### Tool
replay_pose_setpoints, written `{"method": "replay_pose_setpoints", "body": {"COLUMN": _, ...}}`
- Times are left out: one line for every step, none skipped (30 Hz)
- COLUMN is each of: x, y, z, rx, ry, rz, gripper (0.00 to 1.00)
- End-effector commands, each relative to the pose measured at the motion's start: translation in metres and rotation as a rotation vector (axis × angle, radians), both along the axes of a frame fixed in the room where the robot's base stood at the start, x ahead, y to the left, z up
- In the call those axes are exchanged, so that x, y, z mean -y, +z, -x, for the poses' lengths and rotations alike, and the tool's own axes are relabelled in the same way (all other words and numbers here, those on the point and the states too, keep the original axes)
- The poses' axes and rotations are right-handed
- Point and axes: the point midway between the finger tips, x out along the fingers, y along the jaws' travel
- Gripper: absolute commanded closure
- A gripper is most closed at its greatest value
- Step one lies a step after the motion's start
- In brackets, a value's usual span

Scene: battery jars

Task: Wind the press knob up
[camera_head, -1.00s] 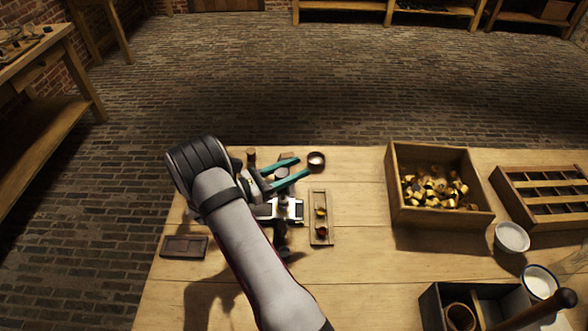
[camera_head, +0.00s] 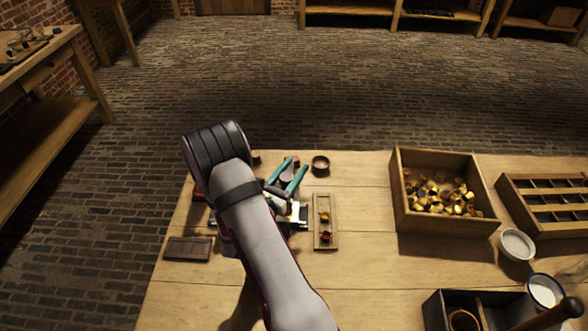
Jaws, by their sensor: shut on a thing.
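The press (camera_head: 299,211) stands near the left part of the bench, with pale metal parts showing and much of it hidden under my arm. Its dark round knob (camera_head: 286,180) shows between the two teal fingers of my gripper (camera_head: 297,163). My gripper is shut on the knob, with one finger on each side. The fingers point up and to the right in the picture. The knob's lower side and the press screw are hidden.
A narrow wooden tray (camera_head: 324,238) with small brass and red pieces lies just right of the press. A small round dish (camera_head: 320,162) stands behind. A dark flat plate (camera_head: 187,249) lies left. A box of brass caps (camera_head: 400,222) stands further right.

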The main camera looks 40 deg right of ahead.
Motion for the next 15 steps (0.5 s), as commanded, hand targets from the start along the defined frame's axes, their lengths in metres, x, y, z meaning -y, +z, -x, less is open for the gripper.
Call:
{"method": "replay_pose_setpoints", "body": {"x": -0.0004, "y": -0.0001, "z": -0.0001, "rx": -0.001, "ry": 0.005, "rz": 0.000, "gripper": 1.00}}
{"method": "replay_pose_setpoints", "body": {"x": -0.0005, "y": -0.0001, "z": -0.0002, "rx": -0.002, "ry": 0.007, "rz": 0.001, "gripper": 1.00}}
{"method": "replay_pose_setpoints", "body": {"x": -0.0005, "y": 0.0000, "z": -0.0003, "rx": -0.002, "ry": 0.009, "rz": 0.001, "gripper": 1.00}}
{"method": "replay_pose_setpoints", "body": {"x": -0.0005, "y": 0.0000, "z": -0.0004, "rx": -0.002, "ry": 0.010, "rz": 0.001, "gripper": 1.00}}
{"method": "replay_pose_setpoints", "body": {"x": -0.0005, "y": 0.0000, "z": -0.0004, "rx": -0.002, "ry": 0.010, "rz": 0.001, "gripper": 1.00}}
{"method": "replay_pose_setpoints", "body": {"x": -0.0005, "y": 0.0000, "z": -0.0004, "rx": -0.002, "ry": 0.010, "rz": 0.001, "gripper": 1.00}}
{"method": "replay_pose_setpoints", "body": {"x": -0.0004, "y": 0.0000, "z": -0.0004, "rx": -0.002, "ry": 0.010, "rz": 0.001, "gripper": 1.00}}
{"method": "replay_pose_setpoints", "body": {"x": -0.0004, "y": 0.0000, "z": -0.0004, "rx": -0.002, "ry": 0.010, "rz": 0.001, "gripper": 1.00}}
{"method": "replay_pose_setpoints", "body": {"x": -0.0004, "y": 0.0000, "z": -0.0004, "rx": -0.002, "ry": 0.010, "rz": 0.001, "gripper": 1.00}}
{"method": "replay_pose_setpoints", "body": {"x": -0.0004, "y": 0.0000, "z": -0.0004, "rx": -0.002, "ry": 0.010, "rz": 0.001, "gripper": 1.00}}
{"method": "replay_pose_setpoints", "body": {"x": -0.0004, "y": 0.0000, "z": -0.0004, "rx": -0.002, "ry": 0.010, "rz": 0.001, "gripper": 1.00}}
{"method": "replay_pose_setpoints", "body": {"x": -0.0004, "y": 0.0000, "z": -0.0004, "rx": -0.002, "ry": 0.009, "rz": 0.001, "gripper": 1.00}}
{"method": "replay_pose_setpoints", "body": {"x": -0.0003, "y": 0.0001, "z": -0.0004, "rx": -0.002, "ry": 0.009, "rz": 0.001, "gripper": 0.54}}
{"method": "replay_pose_setpoints", "body": {"x": -0.0003, "y": 0.0001, "z": -0.0004, "rx": -0.002, "ry": 0.009, "rz": 0.001, "gripper": 0.49}}
{"method": "replay_pose_setpoints", "body": {"x": -0.0003, "y": 0.0001, "z": -0.0004, "rx": -0.001, "ry": 0.009, "rz": 0.000, "gripper": 0.42}}
